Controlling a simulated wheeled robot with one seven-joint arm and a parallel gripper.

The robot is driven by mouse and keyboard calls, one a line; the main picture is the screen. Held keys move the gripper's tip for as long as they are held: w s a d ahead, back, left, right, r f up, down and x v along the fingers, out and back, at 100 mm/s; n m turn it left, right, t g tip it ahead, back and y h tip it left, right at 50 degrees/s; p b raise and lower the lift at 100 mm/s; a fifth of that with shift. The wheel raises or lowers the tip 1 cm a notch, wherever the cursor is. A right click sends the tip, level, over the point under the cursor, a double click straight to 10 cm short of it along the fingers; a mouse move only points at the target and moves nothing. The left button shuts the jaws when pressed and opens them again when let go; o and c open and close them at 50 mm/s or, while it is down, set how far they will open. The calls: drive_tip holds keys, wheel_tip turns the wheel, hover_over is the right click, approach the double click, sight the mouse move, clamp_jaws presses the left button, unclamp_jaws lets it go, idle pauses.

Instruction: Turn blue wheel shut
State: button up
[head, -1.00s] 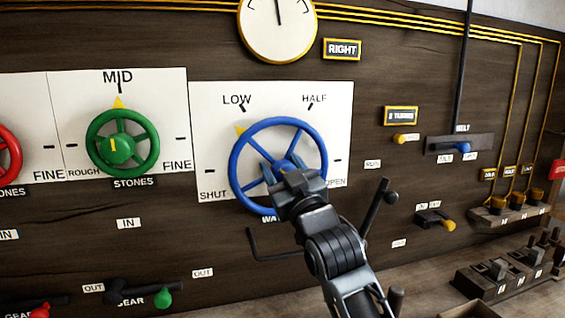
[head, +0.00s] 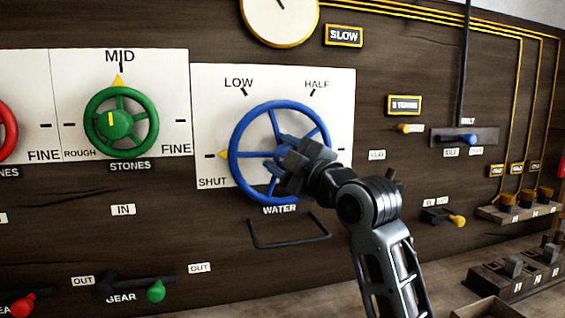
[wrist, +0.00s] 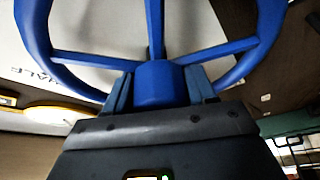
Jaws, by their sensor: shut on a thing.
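The blue wheel (head: 233,137) labelled WATER stands on a white dial plate (head: 208,90) marked LOW, HALF and SHUT. Its yellow pointer (head: 223,154) points left, at the side above the word SHUT. My gripper (head: 285,158) is at the middle of the wheel, shut on its hub. In the wrist view the two fingers sit on either side of the blue hub (wrist: 158,84), with the spokes and rim beyond. My gripper hides the lower right of the wheel and the plate's right-hand marking in the head view.
A round gauge (head: 280,20) hangs above, beside a sign reading SLOW (head: 344,36). A green wheel (head: 121,122) points to MID at left, with a red wheel (head: 6,136) at the edge. A dark bracket (head: 290,244) juts below. Switches (head: 515,275) line the right.

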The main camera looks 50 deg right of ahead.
drive_tip(key=shift+f+n, duration=0.1)
drive_tip(key=shift+n, duration=0.3)
drive_tip(key=o, duration=0.9)
drive_tip(key=shift+p+v, duration=0.55)
drive_tip(key=shift+v, duration=3.3)
drive_tip(key=shift+s, duration=0.1)
